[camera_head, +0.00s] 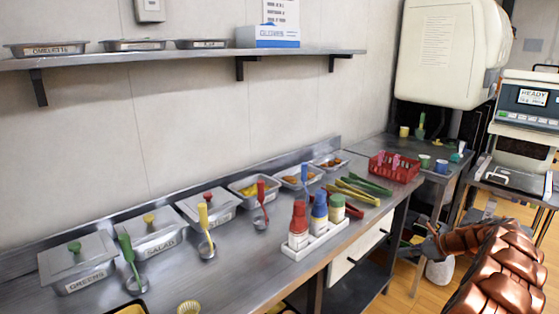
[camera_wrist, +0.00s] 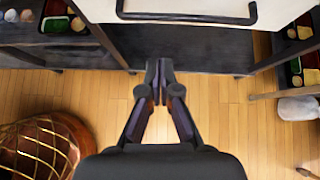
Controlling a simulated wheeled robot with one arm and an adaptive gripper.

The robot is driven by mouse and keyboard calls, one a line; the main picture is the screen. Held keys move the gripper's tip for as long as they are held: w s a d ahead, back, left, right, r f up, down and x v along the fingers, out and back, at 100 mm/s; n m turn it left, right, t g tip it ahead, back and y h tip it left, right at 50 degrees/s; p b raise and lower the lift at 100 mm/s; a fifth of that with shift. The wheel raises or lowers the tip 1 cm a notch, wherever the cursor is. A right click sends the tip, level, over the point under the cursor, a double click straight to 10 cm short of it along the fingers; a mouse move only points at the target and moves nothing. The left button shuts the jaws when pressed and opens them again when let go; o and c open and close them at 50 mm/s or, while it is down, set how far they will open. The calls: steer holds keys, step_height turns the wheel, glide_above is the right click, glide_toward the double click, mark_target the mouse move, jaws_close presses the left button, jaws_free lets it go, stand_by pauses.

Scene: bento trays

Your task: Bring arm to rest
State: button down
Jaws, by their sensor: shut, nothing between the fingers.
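My gripper (camera_wrist: 159,72) is in the middle of the wrist view. Its two dark fingers are together with nothing between them. Below them the view shows wooden floor, and ahead is the dark lower part of the counter. In the head view my copper-coloured arm fills the lower right, to the right of the counter (camera_head: 345,262) and clear of the items on it. The gripper's fingers are too small and dark there to tell apart.
A white drawer front with a black handle (camera_wrist: 187,17) is just ahead of the fingertips. Dark shelves with trays (camera_wrist: 66,24) stand at both sides. On the counter are lidded pans, ladles, tongs, a bottle rack (camera_head: 317,242) and a red basket (camera_head: 394,168). Wooden floor (camera_wrist: 225,117) is open.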

steer(key=s+a+r+n+g+y+p, duration=0.1)
steer(key=s+a+r+n+g, duration=0.2)
steer(key=a+r, duration=0.45)
steer(key=s+a+r+n+p, duration=0.15)
steer(key=a+r+n, duration=0.3)
steer(key=a, duration=0.65)
steer(key=s+a+r+n+g+p, duration=0.25)
steer(key=s+a+r+n, duration=0.45)
steer(key=s+a, duration=0.55)
steer(key=s+a+r+n+g+h+p, duration=0.1)
steer(key=s+r+n+h, duration=0.15)
steer(key=s, duration=0.65)
steer(key=s+a+r+n+g+h+p, duration=0.15)
steer(key=s+n, duration=0.25)
steer(key=s, duration=0.5)
steer(key=s+d+f+n+h, duration=0.1)
steer(key=s+d+n+h, duration=0.1)
steer(key=s, duration=0.6)
steer(key=s+d+f+n+g+h+p, duration=0.1)
steer(key=s+d+n+h, duration=0.1)
steer(key=s, duration=0.7)
steer(key=shift+s+d+n, duration=0.15)
steer(key=shift+d+n, duration=0.45)
steer(key=shift+n, duration=0.4)
